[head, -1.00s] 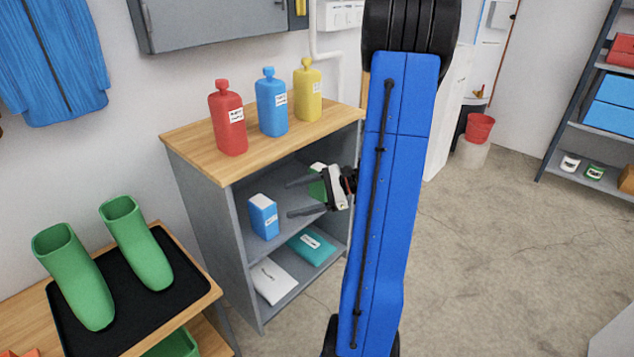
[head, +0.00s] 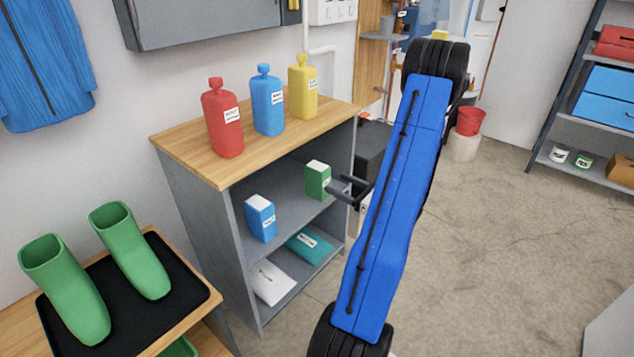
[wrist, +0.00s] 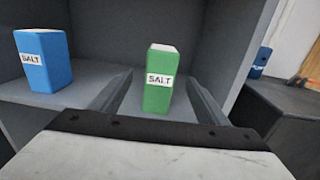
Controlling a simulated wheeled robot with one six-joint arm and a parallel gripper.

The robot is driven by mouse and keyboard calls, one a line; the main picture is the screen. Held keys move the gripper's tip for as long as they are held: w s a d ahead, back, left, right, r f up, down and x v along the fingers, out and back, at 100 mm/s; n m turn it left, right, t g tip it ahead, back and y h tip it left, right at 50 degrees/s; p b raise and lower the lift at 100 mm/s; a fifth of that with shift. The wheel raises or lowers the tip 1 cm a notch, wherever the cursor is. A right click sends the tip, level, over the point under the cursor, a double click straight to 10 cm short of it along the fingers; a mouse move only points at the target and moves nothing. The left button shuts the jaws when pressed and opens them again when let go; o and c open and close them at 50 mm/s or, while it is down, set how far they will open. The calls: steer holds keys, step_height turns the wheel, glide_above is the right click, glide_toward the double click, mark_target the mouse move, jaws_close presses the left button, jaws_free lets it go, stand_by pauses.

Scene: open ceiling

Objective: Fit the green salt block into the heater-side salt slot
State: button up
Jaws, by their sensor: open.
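The green salt block (head: 318,180) stands upright on the middle shelf of the grey cabinet, near its right side. It also shows in the wrist view (wrist: 159,80), with its white SALT label facing me. My gripper (head: 338,187) is open at the shelf front. In the wrist view, its two fingers (wrist: 160,94) point toward the green block, one to each side of it in the picture. I cannot tell whether the tips reach past its front face. The heater-side salt slot cannot be made out in these views.
A blue salt block (head: 261,218) stands left of the green one on the same shelf. White (head: 272,282) and teal (head: 309,245) packs lie below. Red, blue and yellow bottles stand on the wooden cabinet top (head: 196,157). The cabinet's right wall (wrist: 228,50) is close.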

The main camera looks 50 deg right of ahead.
mark_target(326, 178)
steer(key=w, duration=0.5)
steer(key=w+a, duration=0.1)
steer(key=w, duration=0.1)
steer(key=shift+w, duration=0.4)
steer(key=shift+w+a+r, duration=0.1)
steer(key=shift+w+a, duration=0.1)
steer(key=shift+w, duration=1.5)
steer(key=shift+w+a+r, duration=0.1)
steer(key=shift+w+a, duration=0.05)
steer(key=shift+w, duration=1.5)
jaws_close()
